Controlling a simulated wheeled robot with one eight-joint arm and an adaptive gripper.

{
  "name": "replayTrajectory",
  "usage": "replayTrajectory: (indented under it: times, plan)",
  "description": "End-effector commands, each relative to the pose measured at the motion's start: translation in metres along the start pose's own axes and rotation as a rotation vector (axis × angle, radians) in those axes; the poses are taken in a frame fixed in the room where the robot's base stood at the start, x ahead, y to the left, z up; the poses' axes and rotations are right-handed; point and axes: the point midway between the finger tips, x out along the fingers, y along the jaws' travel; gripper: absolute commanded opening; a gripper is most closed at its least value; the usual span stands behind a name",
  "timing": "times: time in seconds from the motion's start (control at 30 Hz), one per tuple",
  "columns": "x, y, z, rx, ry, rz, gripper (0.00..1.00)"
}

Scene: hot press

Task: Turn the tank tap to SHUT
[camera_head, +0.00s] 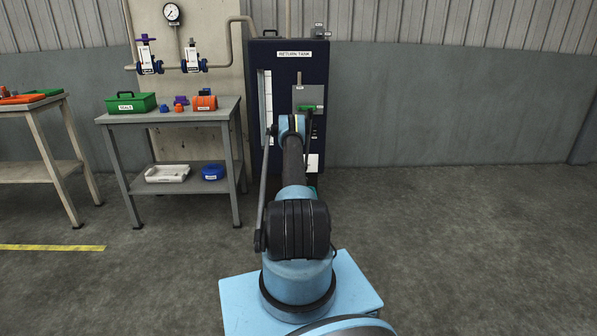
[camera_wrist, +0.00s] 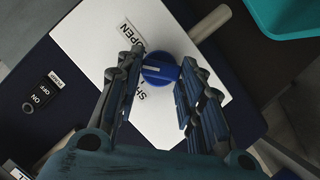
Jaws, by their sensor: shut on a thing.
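The tank tap (camera_wrist: 160,68) is a round blue knob with a short white mark, on a white plate (camera_wrist: 85,38) in the wrist view. An OPEN label (camera_wrist: 131,38) lies at its upper left. A SHUT label (camera_wrist: 138,91) lies at its lower left, partly covered by a finger. The white mark lies on the knob's left side, roughly between the labels. My gripper (camera_wrist: 161,64) has one finger on each side of the knob and is shut on it. In the head view, the dark blue return tank (camera_head: 286,70) stands ahead; my arm hides the tap and gripper there.
A switch marked ON and OFF (camera_wrist: 48,92) sits left of the plate. A teal container (camera_wrist: 292,12) is at the upper right. In the head view, a grey bench (camera_head: 170,115) stands left of the tank. Floor to the right (camera_head: 470,235) is clear.

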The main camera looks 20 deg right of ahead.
Motion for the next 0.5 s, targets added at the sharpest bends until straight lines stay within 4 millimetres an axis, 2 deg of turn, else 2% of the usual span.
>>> replayTrajectory:
  times: [0.1,0.13,0.2,0.5]
  plan:
    - [-0.0012,-0.0027,-0.0020,0.000,0.003,-0.003,0.11]
    - [-0.0013,-0.0028,-0.0020,0.000,0.003,-0.003,0.40]
    - [-0.0012,-0.0027,-0.0019,0.000,0.003,-0.003,0.55]
    - [-0.0006,-0.0013,-0.0007,0.001,0.001,-0.002,0.55]
